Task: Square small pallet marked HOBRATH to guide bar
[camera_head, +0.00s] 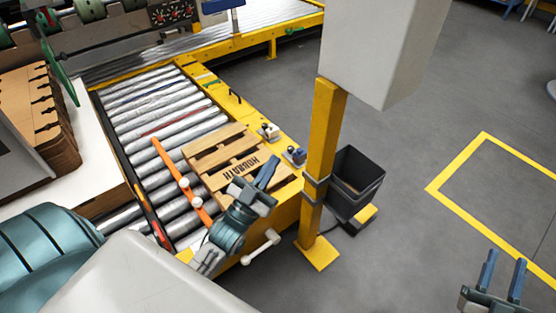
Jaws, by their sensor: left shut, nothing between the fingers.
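An orange guide bar (169,162) with white knobs runs along the pallet's left side. A strip of rollers shows between bar and pallet at the far end; the near end is partly hidden by my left gripper. My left gripper (269,168) is shut and empty, its blue fingers at the pallet's near right corner; I cannot tell whether they touch it. My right gripper (504,277) is open and empty over the floor at lower right.
A yellow post (322,135) with a grey box above stands right of the conveyor, beside a black bin (352,182). Small clamps (294,156) sit on the conveyor's yellow right rail. Brown cardboard blanks (42,115) are stacked at left.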

